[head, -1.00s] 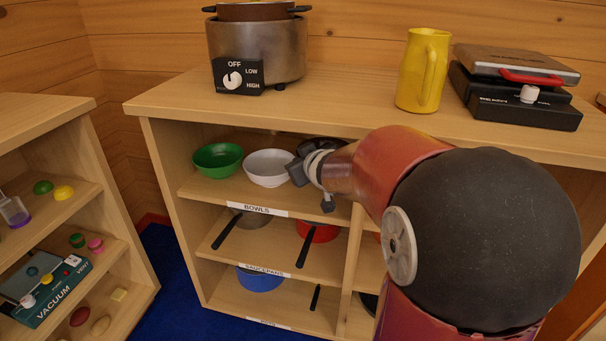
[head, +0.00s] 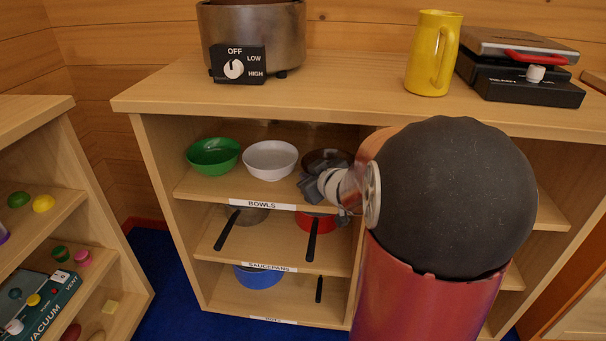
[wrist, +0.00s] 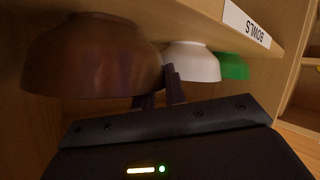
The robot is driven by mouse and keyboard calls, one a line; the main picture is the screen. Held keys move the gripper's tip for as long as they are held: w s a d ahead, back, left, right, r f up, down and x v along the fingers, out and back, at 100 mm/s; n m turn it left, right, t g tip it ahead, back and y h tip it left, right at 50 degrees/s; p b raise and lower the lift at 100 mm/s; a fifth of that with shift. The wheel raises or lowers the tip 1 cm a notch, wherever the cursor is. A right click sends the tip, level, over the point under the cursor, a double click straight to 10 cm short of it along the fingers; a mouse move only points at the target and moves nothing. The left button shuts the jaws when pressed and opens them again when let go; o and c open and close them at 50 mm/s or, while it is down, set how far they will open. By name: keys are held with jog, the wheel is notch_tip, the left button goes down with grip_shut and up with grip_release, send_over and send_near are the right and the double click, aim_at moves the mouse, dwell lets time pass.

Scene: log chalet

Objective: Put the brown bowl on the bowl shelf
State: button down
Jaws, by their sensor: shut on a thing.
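The brown bowl (head: 326,157) is inside the top shelf bay, right of the white bowl. It also shows large and close in the wrist view (wrist: 90,60), which is upside down. My gripper (head: 319,178) reaches in from the right and is shut on the bowl's rim; the dark fingers also show in the wrist view (wrist: 163,88). The bowl looks level and upright. I cannot tell whether its base touches the shelf. The bowl shelf (head: 228,185) carries the label "BOWLS" (head: 262,203). My gripper and arm hide part of the bowl and the shelf's right end.
The white bowl (head: 270,160) and green bowl (head: 213,155) stand left of the brown one. A vertical divider closes the bay at right. Saucepans (head: 316,222) sit on the shelf below. A yellow jug (head: 433,52) and a cooker (head: 252,35) stand on top.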

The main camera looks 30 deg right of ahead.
jog(key=shift+r, duration=0.1)
jog(key=c, duration=1.5)
grip_release()
jog(key=shift+s+f, duration=0.1)
jog(key=shift+f, duration=0.1)
jog(key=shift+o, duration=0.2)
jog(key=shift+r, duration=0.1)
